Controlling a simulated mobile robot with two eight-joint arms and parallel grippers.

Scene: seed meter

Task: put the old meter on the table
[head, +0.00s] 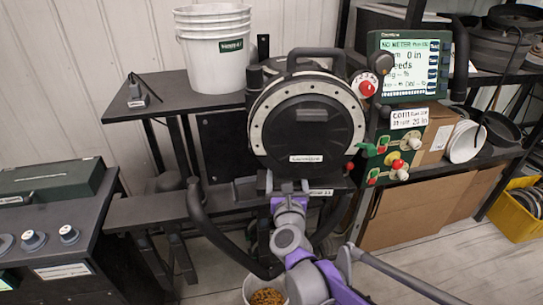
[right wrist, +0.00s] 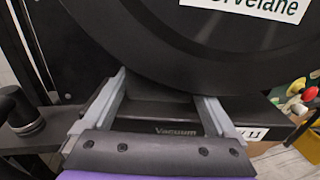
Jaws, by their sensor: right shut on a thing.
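The old meter (head: 307,128) is a big black round housing with a pale ring of holes and a handle on top. It stands upright in front of a dark frame in the middle of the head view. Its lower disc (right wrist: 230,50) fills the top of the right wrist view. My right gripper (head: 290,187) is just below the disc, its fingers (right wrist: 165,92) set apart on either side of a black part marked "Vacuum". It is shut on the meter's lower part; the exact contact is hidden. A dark table (head: 112,195) stands at the left. My left gripper is out of view.
A white bucket (head: 215,60) stands on a rear black shelf (head: 170,92). A green case (head: 52,180) and knobs take up the left table. A screen (head: 408,62) reading "NO METER" and valves (head: 398,165) are close at the right. A black hose (head: 212,228) curves below.

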